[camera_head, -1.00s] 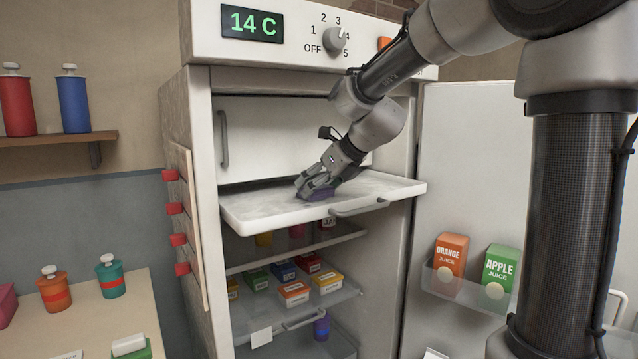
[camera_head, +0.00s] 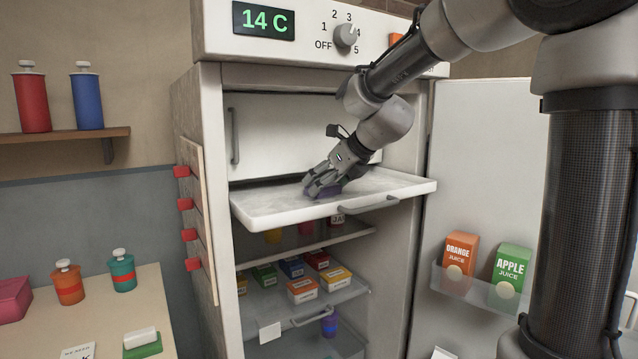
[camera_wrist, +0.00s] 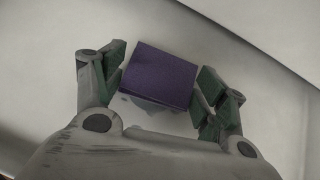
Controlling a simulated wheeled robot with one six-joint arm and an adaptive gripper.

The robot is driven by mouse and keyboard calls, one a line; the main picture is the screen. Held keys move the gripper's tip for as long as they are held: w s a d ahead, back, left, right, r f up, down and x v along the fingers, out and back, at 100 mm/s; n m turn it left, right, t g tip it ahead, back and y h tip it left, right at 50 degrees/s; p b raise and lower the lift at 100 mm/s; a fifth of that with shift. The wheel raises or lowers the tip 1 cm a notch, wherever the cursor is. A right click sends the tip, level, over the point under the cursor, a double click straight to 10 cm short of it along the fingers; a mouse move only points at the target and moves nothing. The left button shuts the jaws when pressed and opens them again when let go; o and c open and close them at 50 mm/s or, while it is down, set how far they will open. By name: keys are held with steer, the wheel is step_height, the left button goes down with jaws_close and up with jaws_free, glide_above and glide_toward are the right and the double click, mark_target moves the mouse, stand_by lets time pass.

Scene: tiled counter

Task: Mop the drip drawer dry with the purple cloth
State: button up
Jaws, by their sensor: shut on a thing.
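The drip drawer (camera_head: 268,207) is a shallow white tray, pulled out below the white compartment door in the fridge. My gripper is shut on the purple cloth (camera_wrist: 160,76), a small folded block between the green-padded fingers in the wrist view. The cloth is mostly hidden behind the fingers in the head view and sits at the drawer floor; whether it presses on it I cannot tell. A grey wet-looking patch (camera_wrist: 150,103) shows beside the cloth in the wrist view.
Shelves with several small boxes (camera_head: 302,290) lie below the drawer. The open fridge door (camera_head: 480,150) stands to the right with orange juice (camera_head: 459,257) and apple juice (camera_head: 510,275) cartons. The drawer's handle (camera_head: 368,206) is at its front edge.

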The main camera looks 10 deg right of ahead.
mark_target(322, 200)
steer(key=shift+d+f, duration=0.2)
steer(key=shift+d, duration=0.15)
steer(key=shift+s+d, duration=0.25)
steer(key=shift+s, duration=0.3)
steer(key=shift+s+d, duration=0.2)
steer(key=shift+s, duration=0.35)
steer(key=shift+s+a+r, duration=0.1)
steer(key=shift+s+a, duration=0.2)
steer(key=shift+a, duration=0.6)
steer(key=shift+s+a+r, duration=0.1)
steer(key=shift+s+a, duration=0.2)
steer(key=shift+a, duration=0.6)
steer(key=shift+w+d+r, duration=0.1)
steer(key=shift+w+d, duration=0.25)
steer(key=shift+d, duration=0.55)
steer(key=shift+w+d, duration=0.3)
steer(key=shift+d, duration=0.55)
steer(key=shift+r, duration=0.15)
steer(key=shift+r, duration=2.9)
steer(key=shift+r, duration=0.1)
